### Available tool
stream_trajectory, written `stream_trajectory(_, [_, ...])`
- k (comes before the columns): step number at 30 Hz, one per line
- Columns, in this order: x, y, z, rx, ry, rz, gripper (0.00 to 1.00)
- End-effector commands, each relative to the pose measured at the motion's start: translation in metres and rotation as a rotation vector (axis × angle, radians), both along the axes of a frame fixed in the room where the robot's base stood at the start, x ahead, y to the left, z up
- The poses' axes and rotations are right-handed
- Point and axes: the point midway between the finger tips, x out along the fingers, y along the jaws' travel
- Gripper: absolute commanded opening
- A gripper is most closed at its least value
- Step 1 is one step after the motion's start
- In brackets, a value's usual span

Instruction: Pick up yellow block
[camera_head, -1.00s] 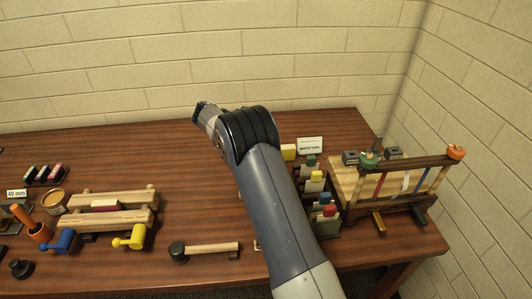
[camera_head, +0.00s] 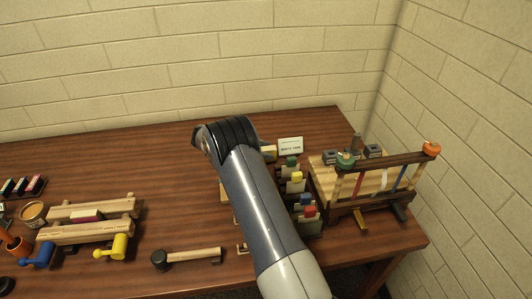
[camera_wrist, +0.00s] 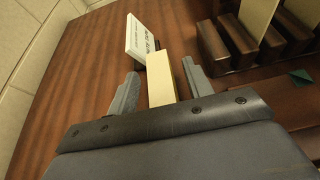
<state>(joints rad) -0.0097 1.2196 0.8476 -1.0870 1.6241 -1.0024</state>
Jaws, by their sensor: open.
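A pale yellow block (camera_wrist: 160,80) stands between the two fingers of my gripper (camera_wrist: 161,87) in the wrist view. The gripper is open, with a finger on each side of the block; the lower part of the block is hidden by the gripper's body. Whether either finger touches it I cannot tell. In the head view, the block (camera_head: 270,151) shows just right of my arm's elbow, in front of a white sign, partly covered by the arm. My gripper is hidden behind the arm there.
The white sign (camera_wrist: 140,40) stands close behind the block; it also shows in the head view (camera_head: 290,144). A rack with coloured blocks, a yellow one (camera_head: 297,176) among them, lies right of my arm. A wooden frame (camera_head: 375,180) is farther right. The table's back left is clear.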

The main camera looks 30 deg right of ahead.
Motion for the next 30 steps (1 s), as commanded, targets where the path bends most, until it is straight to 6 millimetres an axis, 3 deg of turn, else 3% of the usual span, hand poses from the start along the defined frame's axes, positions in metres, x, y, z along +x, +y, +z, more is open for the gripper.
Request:
stream_trajectory(4, [-0.005, -0.015, -0.005, 0.0, 0.002, 0.0, 0.48])
stream_trajectory(12, [-0.006, -0.018, -0.008, -0.001, 0.0, 0.001, 0.48])
stream_trajectory(30, [-0.006, -0.017, -0.007, 0.0, 0.0, 0.0, 0.0])
